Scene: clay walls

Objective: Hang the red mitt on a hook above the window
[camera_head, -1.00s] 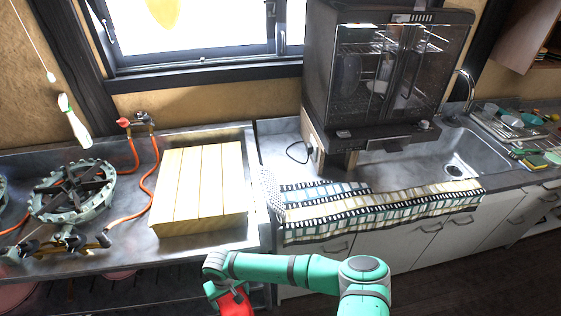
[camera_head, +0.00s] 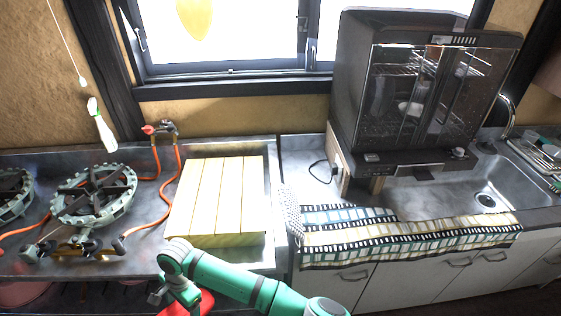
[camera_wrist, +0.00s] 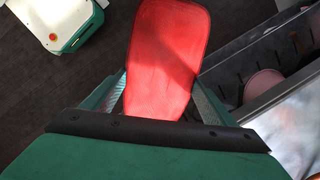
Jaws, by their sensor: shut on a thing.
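The red mitt (camera_wrist: 167,55) hangs out beyond my gripper (camera_wrist: 160,105) in the wrist view, its near end between the two fingers. My gripper is shut on it. In the head view the red mitt (camera_head: 196,304) shows only in part at the bottom edge, below my gripper (camera_head: 172,296), in front of the counter. The window (camera_head: 220,35) is at the top of the head view, with a yellow shape (camera_head: 195,17) hanging in front of it. Its upper frame and any hooks above it are out of view.
A gas burner (camera_head: 93,195) with orange hoses stands on the left counter beside a slatted wooden board (camera_head: 217,195). A dark glass-door cabinet (camera_head: 420,95) stands right of the window, above a patterned cloth (camera_head: 400,235). A sink (camera_head: 487,199) lies at the right.

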